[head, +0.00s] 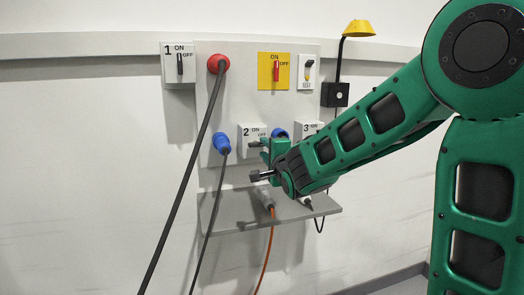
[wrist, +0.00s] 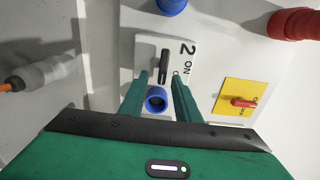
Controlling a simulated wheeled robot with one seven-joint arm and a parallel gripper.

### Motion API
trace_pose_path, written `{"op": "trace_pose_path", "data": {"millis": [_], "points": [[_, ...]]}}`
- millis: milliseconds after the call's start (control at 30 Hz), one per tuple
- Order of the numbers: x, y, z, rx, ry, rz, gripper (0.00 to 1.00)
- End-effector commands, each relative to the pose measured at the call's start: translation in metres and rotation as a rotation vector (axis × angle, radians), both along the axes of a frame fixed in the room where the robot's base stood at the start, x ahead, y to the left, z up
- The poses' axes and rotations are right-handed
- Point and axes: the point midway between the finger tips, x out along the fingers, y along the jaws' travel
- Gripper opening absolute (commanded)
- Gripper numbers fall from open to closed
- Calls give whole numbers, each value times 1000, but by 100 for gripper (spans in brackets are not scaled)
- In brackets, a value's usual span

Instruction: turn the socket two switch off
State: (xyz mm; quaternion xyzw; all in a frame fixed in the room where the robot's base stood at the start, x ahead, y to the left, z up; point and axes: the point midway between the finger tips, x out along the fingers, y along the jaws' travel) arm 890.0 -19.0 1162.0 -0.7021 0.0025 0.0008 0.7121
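The socket two switch is a dark handle (head: 257,143) on a white plate (head: 247,142) marked 2, ON and OFF. In the head view it lies level, toward the OFF side, unlike upright switch 1. In the wrist view, turned about a quarter, the handle (wrist: 164,65) lies across the ON direction; the OFF label is hidden there. My gripper (head: 267,150) is in front of the plate's right part. It is open, with a fingertip on each side of the handle's end and visible gaps in the wrist view (wrist: 159,74). Contact cannot be told.
A blue socket (wrist: 156,98) shows between my fingers. A blue plug (head: 222,143) with a cable is left of the plate. A red plug (head: 218,63), yellow switch plate (head: 273,71) and switch 1 (head: 179,64) are above. A shelf (head: 230,222) with a grey connector (head: 267,198) is below.

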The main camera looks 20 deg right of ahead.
Motion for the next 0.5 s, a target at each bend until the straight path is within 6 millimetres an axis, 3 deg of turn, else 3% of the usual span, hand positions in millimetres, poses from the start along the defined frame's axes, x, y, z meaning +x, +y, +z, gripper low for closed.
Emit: {"op": "trace_pose_path", "data": {"millis": [300,500], "points": [[-59,-1,0,0,0,0,30],[-79,0,-1,0,2,0,30]]}}
